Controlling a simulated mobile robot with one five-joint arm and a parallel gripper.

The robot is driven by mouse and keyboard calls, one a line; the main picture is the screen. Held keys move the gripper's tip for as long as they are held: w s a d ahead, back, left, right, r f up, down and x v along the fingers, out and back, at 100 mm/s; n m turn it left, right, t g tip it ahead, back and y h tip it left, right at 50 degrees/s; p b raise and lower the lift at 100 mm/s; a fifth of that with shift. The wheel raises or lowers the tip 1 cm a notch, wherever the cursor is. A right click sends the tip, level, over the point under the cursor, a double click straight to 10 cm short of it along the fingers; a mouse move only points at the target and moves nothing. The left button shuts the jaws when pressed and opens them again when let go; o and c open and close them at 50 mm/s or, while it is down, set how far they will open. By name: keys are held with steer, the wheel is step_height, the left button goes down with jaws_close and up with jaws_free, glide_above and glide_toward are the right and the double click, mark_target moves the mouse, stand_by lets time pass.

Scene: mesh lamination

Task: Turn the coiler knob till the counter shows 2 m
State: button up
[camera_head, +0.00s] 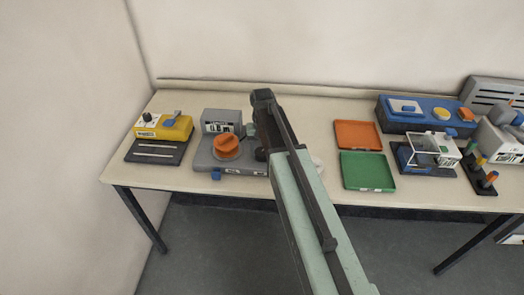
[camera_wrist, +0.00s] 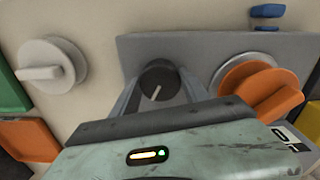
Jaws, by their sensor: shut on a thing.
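The grey coiler (camera_head: 205,157) stands on the table left of my arm, with an orange rotary part (camera_head: 226,146) on top. Its counter (camera_head: 222,127) has a white display that seems to read 0.8 m, though the digits are small. In the wrist view the counter (camera_wrist: 288,137) is partly cut off by my gripper body. A dark round knob (camera_wrist: 158,82) with a white pointer line sits on the coiler's grey plate. My gripper (camera_wrist: 158,92) is shut on this knob, one finger on each side.
A white round dial (camera_wrist: 50,65) is beside the coiler. A yellow device (camera_head: 163,128) stands to the left. Orange (camera_head: 357,134) and green (camera_head: 367,170) trays lie right of my arm. A blue machine (camera_head: 425,112) and other devices crowd the right side.

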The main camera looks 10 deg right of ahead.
mark_target(261, 151)
steer(key=m, duration=0.5)
steer(key=shift+a+m, duration=0.1)
steer(key=shift+m, duration=2.4)
steer(key=o, duration=1.4)
steer(key=shift+c, duration=0.2)
steer(key=shift+r, duration=0.15)
step_height(261, 151, up, 8)
steer(key=p, duration=0.8)
steer(key=shift+f, duration=0.25)
